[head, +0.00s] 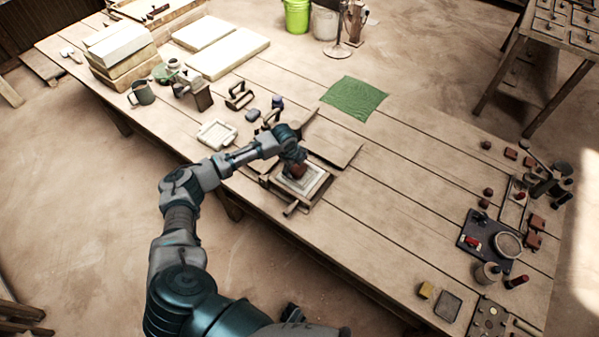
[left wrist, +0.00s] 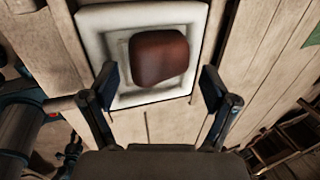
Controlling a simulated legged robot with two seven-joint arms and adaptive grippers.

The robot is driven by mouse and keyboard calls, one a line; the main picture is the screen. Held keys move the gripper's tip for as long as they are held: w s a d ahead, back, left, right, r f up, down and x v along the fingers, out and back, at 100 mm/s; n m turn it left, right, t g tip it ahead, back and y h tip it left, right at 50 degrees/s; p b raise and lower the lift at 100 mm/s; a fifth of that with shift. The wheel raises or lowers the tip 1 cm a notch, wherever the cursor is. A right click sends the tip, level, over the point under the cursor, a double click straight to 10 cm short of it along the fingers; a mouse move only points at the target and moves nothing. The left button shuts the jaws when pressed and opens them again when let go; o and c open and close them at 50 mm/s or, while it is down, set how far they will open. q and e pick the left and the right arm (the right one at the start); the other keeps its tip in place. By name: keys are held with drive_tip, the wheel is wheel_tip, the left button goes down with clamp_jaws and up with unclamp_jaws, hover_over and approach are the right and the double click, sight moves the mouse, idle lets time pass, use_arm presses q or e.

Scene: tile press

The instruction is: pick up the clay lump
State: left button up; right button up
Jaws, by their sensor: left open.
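The clay lump is a reddish-brown rounded block (left wrist: 158,57) lying on a square white plate (left wrist: 98,22) in the left wrist view. In the head view the clay lump (head: 298,171) shows just below my left gripper (head: 295,157), partly hidden by it. In the left wrist view my left gripper (left wrist: 158,84) is open, with its two fingers spread wide on the near side of the lump. The fingers look apart from the lump, and nothing is between them. My right gripper is not visible.
The plate sits in a wooden press frame (head: 318,190) at the table's near edge. A white tray (head: 217,134) and a dark-handled tool (head: 239,96) stand to the left. A green cloth (head: 354,98) lies behind.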

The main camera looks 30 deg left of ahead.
sight(298, 170)
use_arm(q)
drive_tip(key=x, duration=0.3)
drive_tip(key=shift+a, duration=0.1)
drive_tip(key=shift+a+f, duration=0.2)
drive_tip(key=shift+f, duration=0.1)
drive_tip(key=shift+d+r, duration=0.15)
drive_tip(key=shift+d, duration=0.1)
drive_tip(key=c, duration=1.3)
drive_tip(key=shift+r, duration=0.1)
